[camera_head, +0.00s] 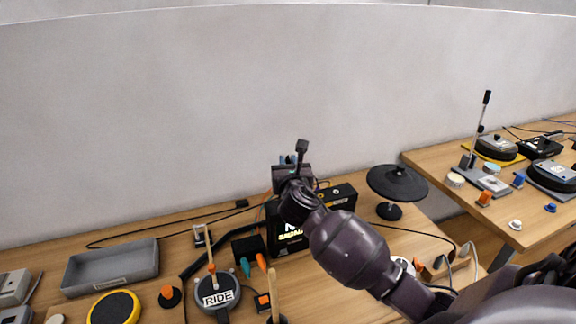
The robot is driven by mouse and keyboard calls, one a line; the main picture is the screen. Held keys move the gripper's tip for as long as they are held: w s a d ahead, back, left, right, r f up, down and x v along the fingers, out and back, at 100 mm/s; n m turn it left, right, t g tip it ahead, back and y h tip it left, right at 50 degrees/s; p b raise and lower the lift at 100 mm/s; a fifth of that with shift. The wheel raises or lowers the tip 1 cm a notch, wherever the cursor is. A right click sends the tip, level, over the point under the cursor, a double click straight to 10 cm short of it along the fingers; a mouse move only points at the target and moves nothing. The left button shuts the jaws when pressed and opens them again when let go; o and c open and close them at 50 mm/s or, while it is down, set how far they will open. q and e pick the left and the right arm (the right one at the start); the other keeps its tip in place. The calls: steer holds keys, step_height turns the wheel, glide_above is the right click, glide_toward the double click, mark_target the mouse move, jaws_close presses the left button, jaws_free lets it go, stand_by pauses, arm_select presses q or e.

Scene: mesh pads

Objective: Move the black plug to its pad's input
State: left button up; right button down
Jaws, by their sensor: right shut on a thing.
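My right arm reaches in from the lower right, and its gripper (291,172) is over the back of the table, above the black sound module (284,238) with a lit display. The right gripper is shut on what seems to be the black plug; the fingers and wrist hide most of it. A dark piece stands up just above the fingers. Pads on the table include a round pad labelled RIDE (217,297), a yellow-rimmed pad (114,307) and a black cymbal-like pad (396,183) on a stand. I cannot make out which pad input matches. My left gripper is not in view.
A grey tray (110,267) lies at the left. Cables run along the table's back edge, ending near a small black block (242,203). Orange-tipped pieces stand near the front. A second table (470,195) at the right carries more pads, beyond a gap.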

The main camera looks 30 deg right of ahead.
steer(key=shift+f, duration=0.1)
steer(key=shift+f+b, duration=0.5)
steer(key=shift+f, duration=0.2)
steer(key=shift+f+b, duration=0.75)
steer(key=shift+f, duration=0.6)
steer(key=shift+f+b, duration=0.45)
steer(key=shift+f, duration=0.35)
arm_select(q)
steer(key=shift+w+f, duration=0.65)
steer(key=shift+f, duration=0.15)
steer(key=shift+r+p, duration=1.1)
steer(key=shift+p, duration=0.05)
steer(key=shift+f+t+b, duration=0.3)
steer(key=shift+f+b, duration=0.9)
steer(key=shift+b, duration=0.05)
arm_select(e)
steer(key=shift+f, duration=2.1)
steer(key=c, duration=0.9)
jaws_free()
steer(key=shift+c, duration=0.2)
